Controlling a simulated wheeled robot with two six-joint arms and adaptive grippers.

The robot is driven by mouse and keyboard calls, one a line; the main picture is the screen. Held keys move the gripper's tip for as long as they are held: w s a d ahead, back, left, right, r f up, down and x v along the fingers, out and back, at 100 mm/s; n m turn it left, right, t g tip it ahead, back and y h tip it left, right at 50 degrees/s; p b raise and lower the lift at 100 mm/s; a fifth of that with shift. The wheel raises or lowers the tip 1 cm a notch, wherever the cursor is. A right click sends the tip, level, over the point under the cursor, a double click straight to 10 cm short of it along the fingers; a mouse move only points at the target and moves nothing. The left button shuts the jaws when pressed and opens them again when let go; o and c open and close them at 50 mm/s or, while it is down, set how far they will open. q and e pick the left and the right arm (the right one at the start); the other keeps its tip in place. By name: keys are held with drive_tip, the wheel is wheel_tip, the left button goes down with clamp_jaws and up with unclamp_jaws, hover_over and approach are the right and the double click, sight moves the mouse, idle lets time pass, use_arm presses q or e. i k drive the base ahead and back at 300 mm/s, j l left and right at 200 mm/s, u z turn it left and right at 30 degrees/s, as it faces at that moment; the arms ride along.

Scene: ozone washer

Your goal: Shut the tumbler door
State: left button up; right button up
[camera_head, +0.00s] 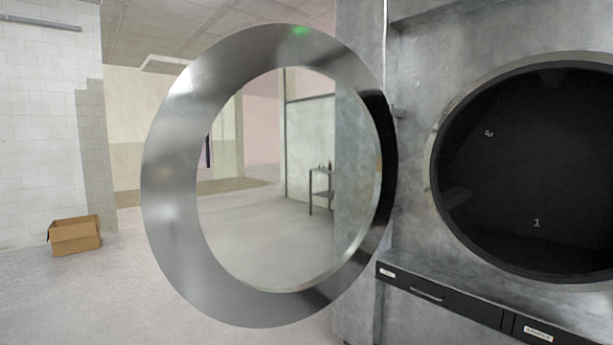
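The tumbler door (172,190) is a large round metal ring with a see-through middle. It stands swung open to the left of the machine, joined at its right edge near a hinge (398,113). The tumbler's round dark opening (530,170) is uncovered at the right, with a metal rim around it. The opening's right side is cut off by the picture edge. Neither of my grippers shows in the head view.
The grey metal machine front (415,40) fills the right side. A dark drawer ledge (440,295) juts out below the opening. A cardboard box (75,236) sits on the floor at the left. A small table (321,185) stands far behind the door.

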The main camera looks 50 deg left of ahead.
sight(181, 125)
drive_tip(key=j, duration=0.55)
drive_tip(key=j+z, duration=0.1)
drive_tip(key=j, duration=0.45)
drive_tip(key=k+j, duration=0.15)
drive_tip(key=j, duration=0.4)
drive_tip(key=j+z, duration=0.1)
drive_tip(key=j, duration=0.45)
drive_tip(key=k+j, duration=0.1)
drive_tip(key=j, duration=0.45)
drive_tip(key=k+j+z, duration=0.1)
drive_tip(key=j, duration=0.45)
drive_tip(key=k+j, duration=0.1)
drive_tip(key=j, duration=0.4)
drive_tip(key=k+j+z, duration=0.1)
drive_tip(key=j, duration=0.45)
